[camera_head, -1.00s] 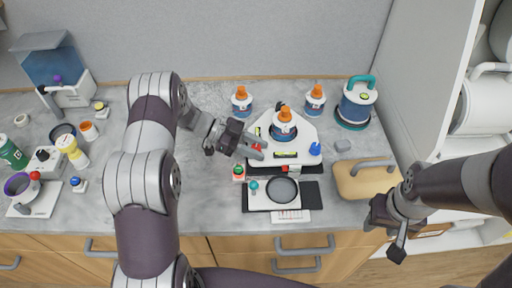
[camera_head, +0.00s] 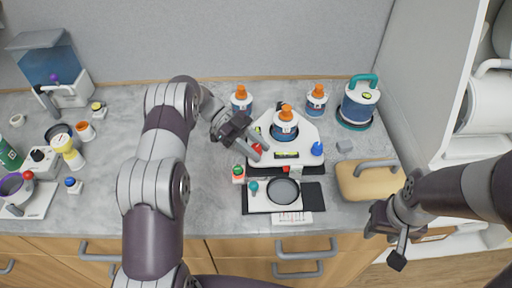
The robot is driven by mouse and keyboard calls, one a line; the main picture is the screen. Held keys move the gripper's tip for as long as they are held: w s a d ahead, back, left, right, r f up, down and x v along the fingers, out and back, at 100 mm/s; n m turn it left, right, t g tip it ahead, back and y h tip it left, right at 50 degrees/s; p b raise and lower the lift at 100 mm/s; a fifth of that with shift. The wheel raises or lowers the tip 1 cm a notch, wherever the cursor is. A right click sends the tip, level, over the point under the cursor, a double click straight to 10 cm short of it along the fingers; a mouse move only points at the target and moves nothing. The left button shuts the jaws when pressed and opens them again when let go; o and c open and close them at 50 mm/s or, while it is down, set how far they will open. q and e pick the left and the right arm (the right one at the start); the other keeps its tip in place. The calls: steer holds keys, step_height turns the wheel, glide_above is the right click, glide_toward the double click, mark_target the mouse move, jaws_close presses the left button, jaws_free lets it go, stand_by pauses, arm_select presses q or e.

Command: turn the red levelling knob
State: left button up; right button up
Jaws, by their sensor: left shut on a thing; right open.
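The red levelling knob (camera_head: 257,147) sits at the left corner of a white three-cornered plate (camera_head: 308,133). My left gripper (camera_head: 254,153) is shut on the red knob, with its fingers reaching in from the upper left and partly hiding it. A blue knob (camera_head: 317,149) is at the plate's right corner. A blue-and-white bottle with an orange cap (camera_head: 285,125) stands on the plate, and a yellow-green level vial (camera_head: 287,155) lies along its front. My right gripper (camera_head: 385,222) is open and empty beyond the counter's front edge at the right.
A small red-and-green-topped block (camera_head: 238,173) stands close below my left gripper. Two orange-capped bottles (camera_head: 241,100) (camera_head: 317,99), a teal-handled canister (camera_head: 358,103) and a tan box (camera_head: 368,183) surround it.

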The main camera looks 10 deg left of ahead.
arm_select(q)
steer(key=o, duration=1)
steer(key=shift+c, duration=0.2)
steer(key=shift+w+a, duration=0.15)
steer(key=shift+a, duration=0.15)
steer(key=p+v, duration=0.3)
steer(key=v, duration=0.8)
steer(key=shift+r, duration=0.3)
steer(key=shift+a, duration=0.1)
